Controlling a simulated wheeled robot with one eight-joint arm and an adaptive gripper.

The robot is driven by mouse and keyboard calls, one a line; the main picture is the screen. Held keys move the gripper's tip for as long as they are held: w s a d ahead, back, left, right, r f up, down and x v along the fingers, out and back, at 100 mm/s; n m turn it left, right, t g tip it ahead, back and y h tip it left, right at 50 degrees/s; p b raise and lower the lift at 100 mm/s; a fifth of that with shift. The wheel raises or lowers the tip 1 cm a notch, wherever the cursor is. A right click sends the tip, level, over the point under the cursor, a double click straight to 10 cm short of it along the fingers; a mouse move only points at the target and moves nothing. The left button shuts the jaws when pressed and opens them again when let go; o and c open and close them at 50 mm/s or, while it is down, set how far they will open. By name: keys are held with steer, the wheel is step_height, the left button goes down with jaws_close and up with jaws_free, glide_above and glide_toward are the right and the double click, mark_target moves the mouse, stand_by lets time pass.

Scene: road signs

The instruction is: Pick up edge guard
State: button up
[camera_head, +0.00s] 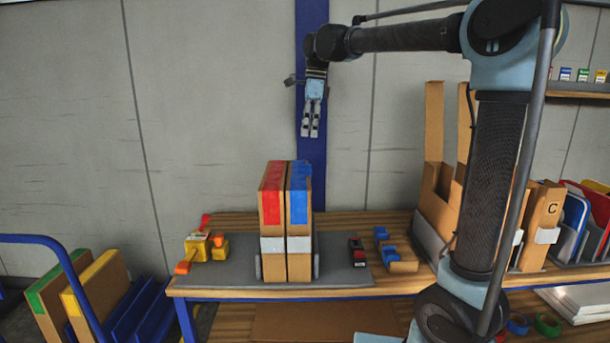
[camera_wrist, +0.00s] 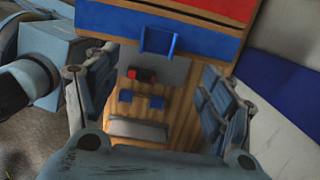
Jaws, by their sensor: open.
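My gripper (camera_head: 310,130) is open and empty, pointing down high above the two tall cardboard boxes. In the wrist view its fingers are spread wide, with the bench between them. Small blue pieces (camera_head: 390,252) sit on a low brown block right of the boxes and look like edge guards. They show between my fingers as two blue pieces (camera_wrist: 157,102). A blue bracket-shaped piece (camera_wrist: 158,40) shows at the blue box's edge in the wrist view; I cannot tell if it is a guard too.
The red-topped box (camera_head: 271,215) and blue-topped box (camera_head: 299,215) stand together on a grey mat (camera_head: 240,270). A black and red device (camera_head: 357,252) lies to their right. Yellow and orange tools (camera_head: 205,245) are at left. Tall cardboard (camera_head: 433,130) stands at right.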

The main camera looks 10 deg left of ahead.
mark_target(304, 174)
steer(key=f, duration=0.4)
steer(key=a+f, duration=0.1)
steer(key=f, duration=0.7)
steer(key=shift+s+a+f, duration=0.1)
steer(key=shift+s+a, duration=0.05)
steer(key=shift+s, duration=0.15)
steer(key=c, duration=1.1)
